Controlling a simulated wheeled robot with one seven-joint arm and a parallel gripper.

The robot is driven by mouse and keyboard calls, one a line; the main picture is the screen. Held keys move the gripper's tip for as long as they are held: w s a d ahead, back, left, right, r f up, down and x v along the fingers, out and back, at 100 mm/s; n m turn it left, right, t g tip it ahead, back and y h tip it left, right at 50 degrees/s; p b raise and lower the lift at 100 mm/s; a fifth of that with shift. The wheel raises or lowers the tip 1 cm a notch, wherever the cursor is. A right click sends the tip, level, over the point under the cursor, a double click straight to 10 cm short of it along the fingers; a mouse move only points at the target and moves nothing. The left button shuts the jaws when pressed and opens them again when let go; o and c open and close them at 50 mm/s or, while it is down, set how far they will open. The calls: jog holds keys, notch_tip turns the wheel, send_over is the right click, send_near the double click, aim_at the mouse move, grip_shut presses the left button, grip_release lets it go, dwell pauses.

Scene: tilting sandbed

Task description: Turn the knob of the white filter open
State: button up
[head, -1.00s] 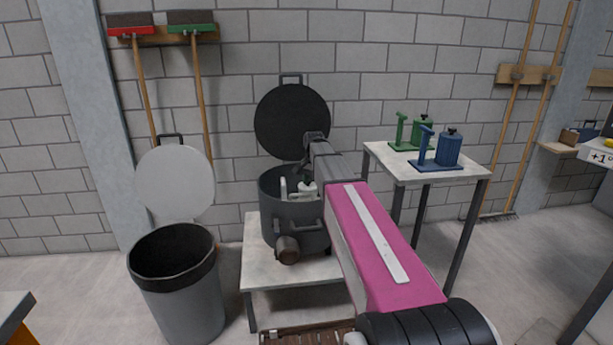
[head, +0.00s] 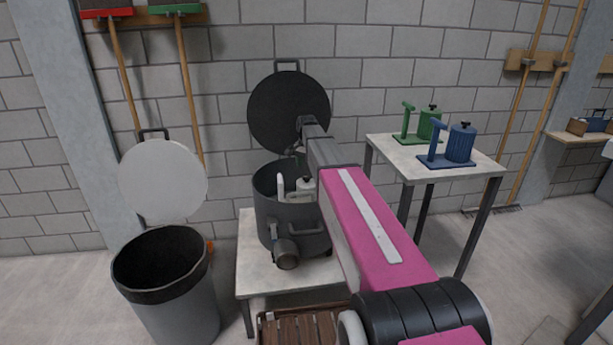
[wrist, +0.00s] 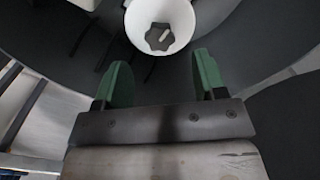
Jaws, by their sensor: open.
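The white filter (head: 306,184) stands inside the dark grey pot (head: 292,220), whose lid is raised. In the wrist view the white filter (wrist: 186,12) is at the top centre, with a dark lobed knob (wrist: 158,38) bearing a light pointer mark. My gripper (wrist: 158,62) has two green fingers, spread apart with nothing between them. The knob lies just beyond the fingertips, roughly centred between them, and does not appear to be touched. In the head view my arm hides part of the pot, and the fingers are hard to make out.
The pot's raised round lid (head: 289,112) stands behind it. A low white table (head: 252,270) bears the pot. A grey bin (head: 182,310) with a raised lid is at the left. A taller table (head: 410,165) with green and blue devices stands at the right.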

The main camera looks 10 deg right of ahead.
aim_at(307, 176)
jog(key=shift+f, duration=2.7)
jog(key=c, duration=0.9)
